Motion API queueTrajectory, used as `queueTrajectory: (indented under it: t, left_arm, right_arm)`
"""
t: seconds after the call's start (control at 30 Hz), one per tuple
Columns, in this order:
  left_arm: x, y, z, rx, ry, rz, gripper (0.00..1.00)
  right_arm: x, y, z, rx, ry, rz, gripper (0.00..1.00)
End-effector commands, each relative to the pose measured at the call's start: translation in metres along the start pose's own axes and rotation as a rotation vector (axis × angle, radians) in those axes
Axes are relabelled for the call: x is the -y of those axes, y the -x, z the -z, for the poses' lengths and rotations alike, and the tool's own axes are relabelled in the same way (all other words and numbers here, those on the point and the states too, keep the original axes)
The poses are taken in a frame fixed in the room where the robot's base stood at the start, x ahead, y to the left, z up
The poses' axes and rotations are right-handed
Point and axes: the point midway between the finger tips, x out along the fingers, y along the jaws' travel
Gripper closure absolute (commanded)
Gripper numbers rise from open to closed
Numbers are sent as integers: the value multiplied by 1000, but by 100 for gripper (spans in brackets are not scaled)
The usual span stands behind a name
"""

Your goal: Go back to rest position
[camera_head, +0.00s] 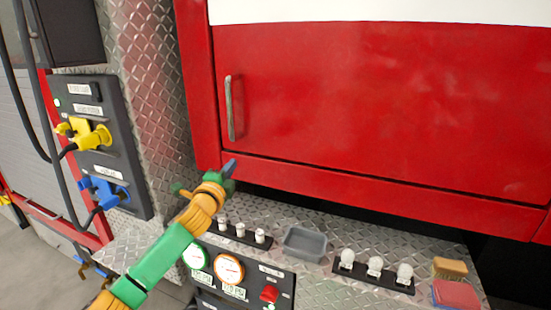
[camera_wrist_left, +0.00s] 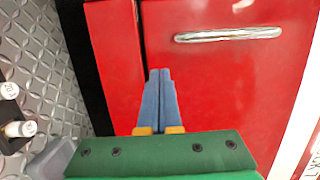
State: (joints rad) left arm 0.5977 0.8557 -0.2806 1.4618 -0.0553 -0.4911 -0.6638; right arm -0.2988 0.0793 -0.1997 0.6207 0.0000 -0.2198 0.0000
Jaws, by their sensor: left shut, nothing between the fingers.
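My left gripper (camera_head: 229,168) is in the head view, at the end of the green and orange arm that comes in from the lower left. It is in front of the lower edge of the red cabinet door (camera_head: 380,105), below the door's metal handle (camera_head: 230,108). In the left wrist view its blue fingers (camera_wrist_left: 160,72) are together with nothing between them. The handle also shows in that view (camera_wrist_left: 228,34), apart from the fingertips. My right gripper is in neither view.
Gauges (camera_head: 229,268) face front. A dark panel (camera_head: 103,145) with yellow and blue plugs is at left.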

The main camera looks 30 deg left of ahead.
Motion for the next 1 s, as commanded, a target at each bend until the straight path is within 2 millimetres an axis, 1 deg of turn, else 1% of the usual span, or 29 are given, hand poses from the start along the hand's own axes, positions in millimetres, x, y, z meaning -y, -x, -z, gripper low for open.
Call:
queueTrajectory:
  t: [0.07, 0.13, 0.17, 0.2, 0.27, 0.3, 0.37, 0.4, 0.47, 0.5, 0.57, 0.6, 0.67, 0.7, 0.77, 0.8, 0.87, 0.9, 0.97, 1.0]
  left_arm:
    - [-6, 2, 4, -3, 11, -13, 100]
    - [-31, 9, 19, -15, 57, -70, 100]
    - [-49, 16, 29, -21, 93, -112, 100]
    - [-79, 30, 45, -26, 155, -185, 100]
    - [-128, 60, 70, -18, 268, -319, 100]
    - [-158, 85, 84, -2, 347, -410, 100]
    - [-195, 123, 99, 39, 454, -535, 100]
    - [-213, 147, 107, 70, 516, -608, 100]
    - [-235, 180, 115, 120, 596, -703, 100]
    - [-246, 201, 118, 155, 643, -760, 100]
    - [-259, 230, 123, 209, 708, -836, 100]
    - [-266, 249, 124, 246, 746, -883, 100]
    - [-274, 275, 126, 303, 799, -946, 100]
    - [-278, 292, 127, 343, 832, -986, 100]
    - [-283, 317, 128, 403, 878, -1041, 100]
    - [-285, 333, 128, 444, 907, -1076, 100]
    - [-287, 356, 127, 509, 948, -1124, 100]
    - [-288, 371, 126, 555, 976, -1155, 100]
    - [-287, 394, 125, 627, 1013, -1200, 100]
    - [-291, 403, 125, 661, 1025, -1219, 100]
  right_arm:
    - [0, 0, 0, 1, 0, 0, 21]
    - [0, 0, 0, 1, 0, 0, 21]
    - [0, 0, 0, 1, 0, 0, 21]
    - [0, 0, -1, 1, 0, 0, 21]
    - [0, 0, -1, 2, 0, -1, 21]
    - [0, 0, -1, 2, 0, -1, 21]
    - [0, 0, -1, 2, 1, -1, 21]
    - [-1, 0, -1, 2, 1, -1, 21]
    - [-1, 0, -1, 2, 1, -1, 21]
    - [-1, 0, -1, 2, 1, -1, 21]
    - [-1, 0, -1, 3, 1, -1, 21]
    - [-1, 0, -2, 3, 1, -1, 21]
    - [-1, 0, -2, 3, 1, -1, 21]
    - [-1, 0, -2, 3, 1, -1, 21]
    - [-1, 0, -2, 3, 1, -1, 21]
    - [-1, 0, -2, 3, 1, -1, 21]
    - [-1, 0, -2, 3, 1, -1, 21]
    - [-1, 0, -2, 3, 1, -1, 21]
    - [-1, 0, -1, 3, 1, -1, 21]
    - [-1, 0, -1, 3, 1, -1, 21]
